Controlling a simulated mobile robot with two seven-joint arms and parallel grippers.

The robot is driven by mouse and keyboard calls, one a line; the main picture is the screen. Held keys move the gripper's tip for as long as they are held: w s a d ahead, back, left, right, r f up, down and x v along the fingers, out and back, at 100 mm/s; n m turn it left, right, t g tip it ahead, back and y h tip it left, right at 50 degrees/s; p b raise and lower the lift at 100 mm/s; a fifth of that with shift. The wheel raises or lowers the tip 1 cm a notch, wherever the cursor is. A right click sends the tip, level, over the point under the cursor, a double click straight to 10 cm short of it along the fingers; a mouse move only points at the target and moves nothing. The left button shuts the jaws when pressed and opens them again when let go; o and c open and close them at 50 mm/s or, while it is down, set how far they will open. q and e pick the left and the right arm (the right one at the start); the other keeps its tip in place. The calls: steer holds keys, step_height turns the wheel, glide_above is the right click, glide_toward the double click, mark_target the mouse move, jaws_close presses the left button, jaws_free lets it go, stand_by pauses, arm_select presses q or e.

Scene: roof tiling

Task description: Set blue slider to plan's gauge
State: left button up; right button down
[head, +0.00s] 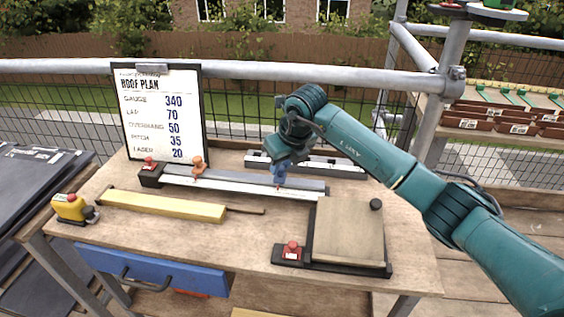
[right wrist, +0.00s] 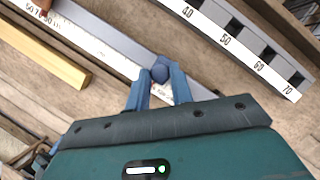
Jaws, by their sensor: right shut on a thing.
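The roof plan (head: 160,115) stands on a clipboard at the back left of the bench and reads GAUGE 340. A long grey rail with a white scale (head: 238,185) lies in front of it, with an orange slider (head: 198,167) near its left end. My right gripper (head: 279,180) is over the rail, right of its middle. In the right wrist view, the blue slider's round knob (right wrist: 160,70) sits between the fingertips (right wrist: 160,82), which are shut on it. The scale marks beside the blue slider are too small or hidden to read. My left gripper is not in view.
A second white scale (head: 330,166) lies behind the rail; 40, 50 and 60 show in the wrist view. A yellow bar (head: 160,205) and yellow device (head: 72,208) lie at left. A black-edged board (head: 348,235) with a red knob (head: 292,248) is front right. The front middle is clear.

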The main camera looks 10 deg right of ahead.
mark_target(298, 183)
steer(key=d, duration=0.1)
steer(key=s+d, duration=0.1)
steer(key=d, duration=0.1)
steer(key=shift+s+d, duration=0.25)
steer(key=shift+d, duration=0.15)
steer(key=c, duration=1.2)
jaws_free()
steer(key=shift+c, duration=0.2)
steer(key=v, duration=1.3)
